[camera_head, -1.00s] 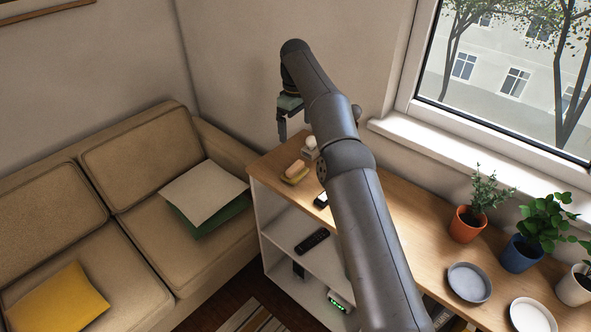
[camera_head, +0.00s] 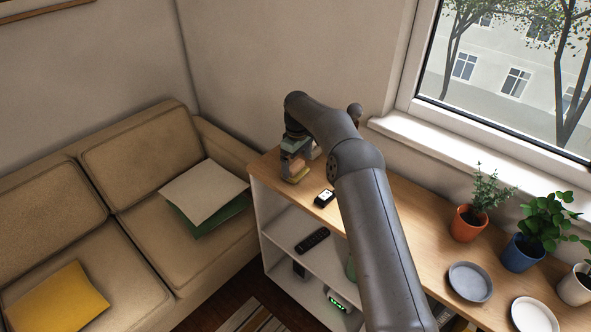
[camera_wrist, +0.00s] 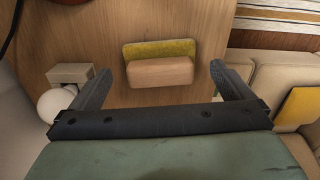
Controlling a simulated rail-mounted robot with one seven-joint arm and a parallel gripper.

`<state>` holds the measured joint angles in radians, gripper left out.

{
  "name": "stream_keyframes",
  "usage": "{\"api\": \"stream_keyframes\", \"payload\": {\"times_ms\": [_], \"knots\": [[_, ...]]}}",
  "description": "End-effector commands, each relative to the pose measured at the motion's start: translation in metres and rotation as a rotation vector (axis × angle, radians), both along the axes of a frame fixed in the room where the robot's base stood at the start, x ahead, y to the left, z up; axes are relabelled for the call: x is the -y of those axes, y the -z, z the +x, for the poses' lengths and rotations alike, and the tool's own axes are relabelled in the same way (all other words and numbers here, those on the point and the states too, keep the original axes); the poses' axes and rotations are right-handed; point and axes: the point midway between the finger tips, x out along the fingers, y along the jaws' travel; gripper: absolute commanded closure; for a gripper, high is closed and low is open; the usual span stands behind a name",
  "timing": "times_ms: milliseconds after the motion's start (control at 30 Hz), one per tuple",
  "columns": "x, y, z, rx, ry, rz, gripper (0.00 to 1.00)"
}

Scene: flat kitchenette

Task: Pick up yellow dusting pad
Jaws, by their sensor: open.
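The yellow dusting pad (camera_wrist: 158,49) lies on the wooden shelf top in the wrist view, with a pale wooden block-shaped handle (camera_wrist: 160,73) on it. In the head view the pad (camera_head: 297,179) is partly hidden by my gripper (camera_head: 295,163), which points down over it near the far left end of the top. In the wrist view my gripper (camera_wrist: 160,80) is open, with one finger on each side of the wooden handle. Gaps show between the fingers and the handle, and nothing is held.
A white ball (camera_wrist: 56,105) and a small pale block (camera_wrist: 70,73) lie close to the left finger. Potted plants and plates stand further right. A sofa (camera_head: 140,155) is at the left.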

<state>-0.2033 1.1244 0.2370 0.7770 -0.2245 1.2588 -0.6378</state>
Motion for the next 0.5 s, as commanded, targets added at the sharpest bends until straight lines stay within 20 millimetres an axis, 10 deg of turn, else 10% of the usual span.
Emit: {"api": "stream_keyframes", "payload": {"times_ms": [500], "knots": [[0.003, 0.032, -0.001, 0.0, 0.001, 0.0, 0.06]]}}
